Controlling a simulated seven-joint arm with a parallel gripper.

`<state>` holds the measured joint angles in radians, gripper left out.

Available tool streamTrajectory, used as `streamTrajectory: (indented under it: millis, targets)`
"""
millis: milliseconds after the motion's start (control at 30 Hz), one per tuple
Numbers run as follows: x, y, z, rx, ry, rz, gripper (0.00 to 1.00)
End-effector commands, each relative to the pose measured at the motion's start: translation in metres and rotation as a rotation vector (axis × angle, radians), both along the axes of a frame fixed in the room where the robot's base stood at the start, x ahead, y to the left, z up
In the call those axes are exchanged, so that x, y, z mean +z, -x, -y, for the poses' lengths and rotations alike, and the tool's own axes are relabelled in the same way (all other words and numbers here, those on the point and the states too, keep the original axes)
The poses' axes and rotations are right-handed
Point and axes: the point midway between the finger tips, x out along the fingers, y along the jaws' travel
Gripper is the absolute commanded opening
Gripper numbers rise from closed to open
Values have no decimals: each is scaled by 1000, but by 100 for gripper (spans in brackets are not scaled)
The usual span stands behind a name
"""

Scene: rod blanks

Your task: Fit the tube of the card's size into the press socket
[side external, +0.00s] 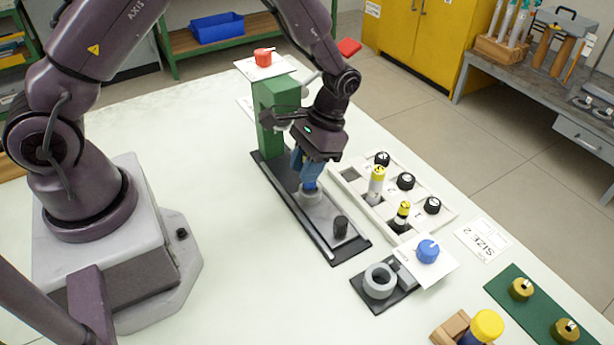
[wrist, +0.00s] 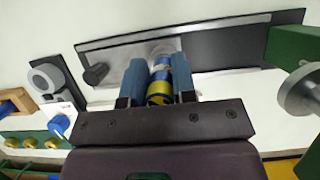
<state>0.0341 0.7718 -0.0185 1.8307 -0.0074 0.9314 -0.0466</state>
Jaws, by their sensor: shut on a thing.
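My gripper (side external: 307,176) has blue fingers and is shut on a blue and yellow tube (wrist: 159,84), pointing down over the press. The fingers cover most of the tube; its blue lower end shows just below them. The press socket (side external: 309,197) is a grey round piece on the press's base, directly under the tube. The tube's end meets the socket's mouth in the side view; I cannot tell how far inside it is. The card (side external: 484,239) reads "SIZE 2" and lies right of the rack. The white rack (side external: 446,217) holds two yellow-topped tubes (side external: 376,184) and several black-topped pieces.
The green press column (side external: 270,125) stands close behind my gripper. A black knob (side external: 340,227) sits on the base's front. A grey ring (side external: 380,281) and a blue knob (side external: 428,250) are at front right. A green mat (side external: 541,306) holds brass pieces.

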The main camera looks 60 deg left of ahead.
Motion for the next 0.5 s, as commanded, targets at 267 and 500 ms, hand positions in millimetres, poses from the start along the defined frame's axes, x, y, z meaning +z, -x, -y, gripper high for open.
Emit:
streamTrajectory:
  millis: [267, 500]
  targets:
    - [-33, -3, 0, -1, 0, 0, 0]
    - [-33, -3, 0, -1, 0, 1, 0]
